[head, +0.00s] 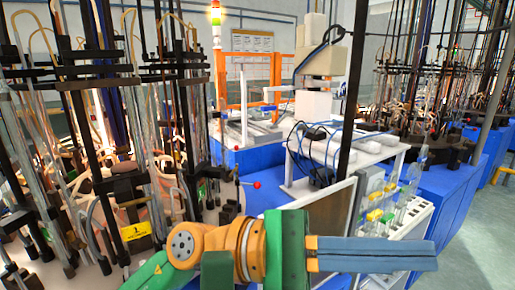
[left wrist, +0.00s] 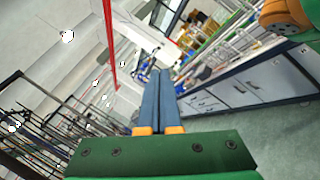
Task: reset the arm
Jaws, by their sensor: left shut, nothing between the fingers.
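My left arm comes in along the bottom of the head view, and its gripper (head: 432,254) points to the right. Its two long blue fingers lie together, shut, with nothing between them. The same left gripper (left wrist: 160,78) shows in the left wrist view, its fingers side by side and pointing away from the camera. In the head view the fingers pass in front of the lower part of a white rack and a dark panel. I cannot tell from the picture whether they touch anything. My right gripper is not in view.
A dense glass-tube apparatus with black rods (head: 110,130) fills the left, with a yellow label (head: 136,231). A white rack with bottles (head: 408,208) stands right of centre. Blue cabinets (head: 452,205) stand behind it. An orange frame (head: 277,72) is at the back. Grey floor (head: 485,240) is clear at right.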

